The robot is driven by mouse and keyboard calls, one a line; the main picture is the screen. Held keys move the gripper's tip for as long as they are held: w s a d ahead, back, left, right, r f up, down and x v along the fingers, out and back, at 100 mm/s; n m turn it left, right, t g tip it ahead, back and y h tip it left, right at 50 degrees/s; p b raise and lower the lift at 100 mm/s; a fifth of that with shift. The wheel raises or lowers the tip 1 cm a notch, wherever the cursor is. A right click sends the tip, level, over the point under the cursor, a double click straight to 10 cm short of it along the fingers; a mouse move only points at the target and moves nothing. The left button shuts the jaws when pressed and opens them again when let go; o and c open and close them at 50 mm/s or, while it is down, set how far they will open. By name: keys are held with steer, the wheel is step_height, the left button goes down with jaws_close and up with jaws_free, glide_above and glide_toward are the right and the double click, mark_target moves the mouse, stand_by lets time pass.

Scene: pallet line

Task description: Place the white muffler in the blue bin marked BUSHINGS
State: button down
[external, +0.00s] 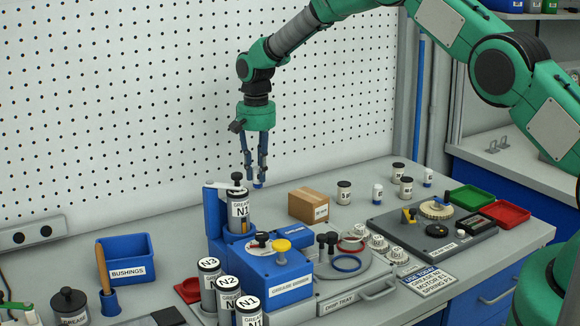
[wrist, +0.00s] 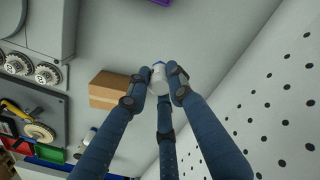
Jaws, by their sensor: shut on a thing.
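My gripper (external: 257,180) is high over the bench, left of the cardboard box and behind the blue grease station. In the wrist view my fingers (wrist: 160,80) are closed around the white muffler (wrist: 158,84), a small white cylinder with a blue end. In the external view mostly its blue end (external: 259,184) shows below the fingertips; the fingers hide the rest. It hangs clear of the bench. The blue bin marked BUSHINGS (external: 128,272) stands on the bench at the left, well apart from my gripper. It is outside the wrist view.
The grease station (external: 270,275) with a grease cartridge N1 (external: 239,212) stands between my gripper and the bin. A brown box (external: 309,205) is to the right. A brush in a blue holder (external: 109,302) stands before the bin. The pegboard (external: 130,100) rises behind.

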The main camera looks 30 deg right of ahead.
steer(key=s+a+n, duration=0.1)
steer(key=a+n, duration=0.4)
steer(key=a, duration=1.6)
steer(key=n+b, duration=0.1)
steer(key=n, duration=0.4)
glide_toward(129, 252)
steer(key=s+a+r, duration=0.1)
steer(key=s+r, duration=0.2)
steer(key=s, duration=0.2)
steer(key=shift+a, duration=0.3)
steer(key=shift+r, duration=0.1)
steer(key=shift+f, duration=3.15)
steer(key=shift+f, duration=1.85)
steer(key=shift+f, duration=0.15)
